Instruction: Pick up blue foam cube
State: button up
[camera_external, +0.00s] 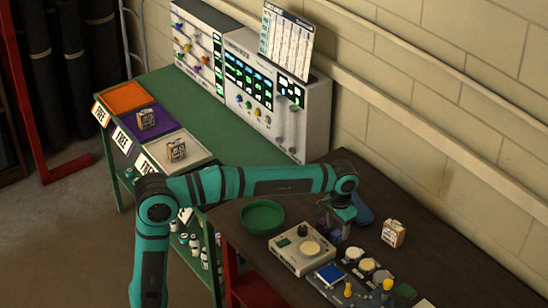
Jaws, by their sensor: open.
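My gripper (334,228) points down over the dark brown table, at the end of my teal arm. Its jaws are open. A small dark blue cube (334,237) shows right at the fingertips, partly hidden by them. It may be the blue foam cube, but it is too small to tell, and I cannot tell whether the fingers touch it. A small purple piece (321,224) lies just left of the gripper.
A green round tray (262,216) stands left of the gripper. A beige device (301,250) stands close in front-left. A blue flat object (364,208) lies behind the gripper. A small patterned box (393,233) stands right. A blue-topped device (330,275) and several knobbed parts crowd the front.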

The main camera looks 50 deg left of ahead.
jog(key=shift+s+d+f, duration=0.1)
jog(key=shift+f, duration=1.35)
jog(key=c, duration=1)
jog(key=shift+c, duration=0.2)
jog(key=shift+r, duration=0.1)
